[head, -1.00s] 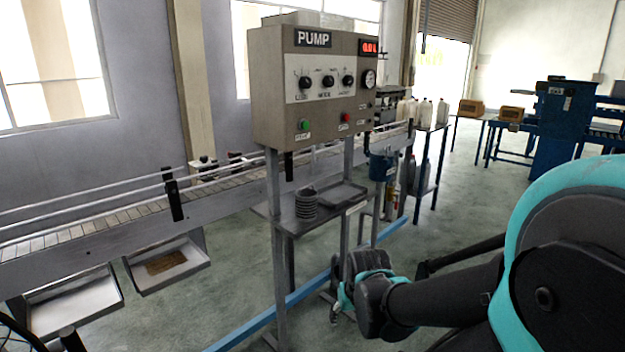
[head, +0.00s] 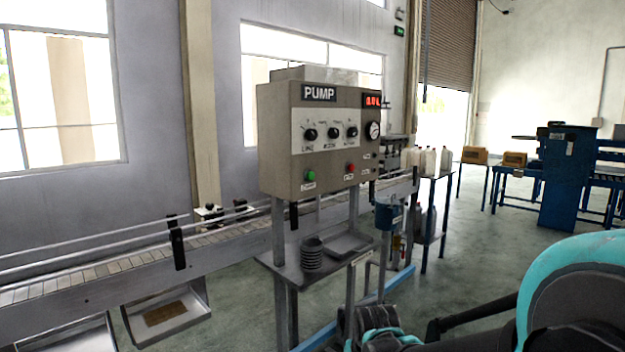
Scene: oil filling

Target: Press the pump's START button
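The pump control box (head: 275,140) is a beige cabinet labelled PUMP, standing on a metal frame near the middle of the head view. The green button (head: 310,175) is at the lower left of its front, with a small label below that is too blurred to read for certain. A red button (head: 350,168) sits to its right. Above them are three black knobs, a round gauge (head: 373,130) and a red digital display (head: 372,100). My arm enters from the lower right, below and apart from the box. My gripper's fingers are not visible.
A metal shelf (head: 345,262) under the box holds a stack of dark rings (head: 311,254). A conveyor (head: 100,272) runs along the left and behind the box. White jugs (head: 428,161) stand on a table behind right. Open floor lies to the right.

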